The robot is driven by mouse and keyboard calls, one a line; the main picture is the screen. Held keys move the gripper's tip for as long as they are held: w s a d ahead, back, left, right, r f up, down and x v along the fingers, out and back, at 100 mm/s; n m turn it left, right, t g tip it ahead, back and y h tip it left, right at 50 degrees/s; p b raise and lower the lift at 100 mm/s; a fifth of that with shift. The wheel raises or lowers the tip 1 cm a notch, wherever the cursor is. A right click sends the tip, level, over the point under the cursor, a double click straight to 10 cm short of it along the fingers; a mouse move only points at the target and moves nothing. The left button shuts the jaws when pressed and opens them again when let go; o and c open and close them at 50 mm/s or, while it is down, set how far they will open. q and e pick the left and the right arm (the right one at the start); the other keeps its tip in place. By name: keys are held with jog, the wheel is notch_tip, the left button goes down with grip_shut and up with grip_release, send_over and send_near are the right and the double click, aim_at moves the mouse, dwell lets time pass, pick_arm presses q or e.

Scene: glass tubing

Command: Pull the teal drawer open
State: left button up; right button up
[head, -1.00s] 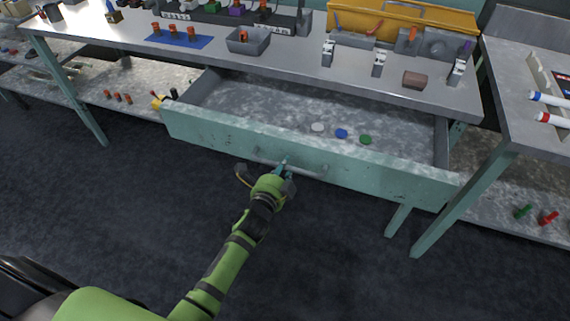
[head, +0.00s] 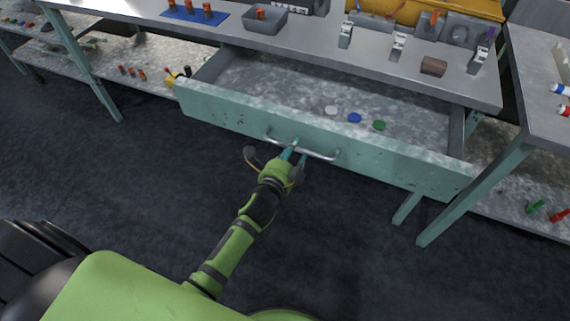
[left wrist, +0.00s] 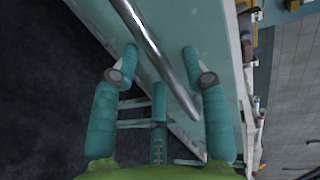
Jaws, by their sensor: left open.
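The teal drawer (head: 400,163) stands well out from under the grey workbench, its inside showing from above. White, blue and green discs lie on its floor. Its metal bar handle (head: 318,154) runs across the front. My left gripper (head: 293,150) is at the handle's left half in the head view. In the left wrist view its teal fingers (left wrist: 160,62) are spread, and the shiny handle (left wrist: 150,45) passes between them without being clamped. Whether any finger touches the bar is hard to tell. My right gripper is not in view.
On the workbench (head: 365,65) stand a grey bin (head: 265,20), a blue mat (head: 194,14) with orange-topped pieces, white clamps and a brown block (head: 433,66). A bench leg (head: 470,195) stands right of the drawer. The dark floor in front is clear.

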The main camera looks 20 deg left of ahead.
pick_arm(q)
jog(key=v, duration=1)
jog(key=shift+s, duration=0.25)
jog(key=s+f+n+g+p, duration=0.1)
jog(key=s+f+n+g, duration=0.45)
jog(key=f, duration=0.85)
jog(key=s+f+n+g, duration=0.3)
jog(key=s+f, duration=0.5)
jog(key=f, duration=0.6)
jog(key=s+a+f+n+g, duration=0.1)
jog(key=s+f+n+g, duration=0.1)
jog(key=s+f, duration=0.2)
jog(key=s+a+f+n+g, duration=0.2)
jog(key=s+f+n, duration=0.1)
jog(key=s, duration=0.8)
jog(key=s+a+f+n+g, duration=0.1)
jog(key=s+f, duration=0.3)
jog(key=s, duration=0.4)
jog(key=shift+a+f+n+g+y+p, duration=0.35)
jog(key=shift+n+g, duration=0.2)
jog(key=shift+n, duration=0.2)
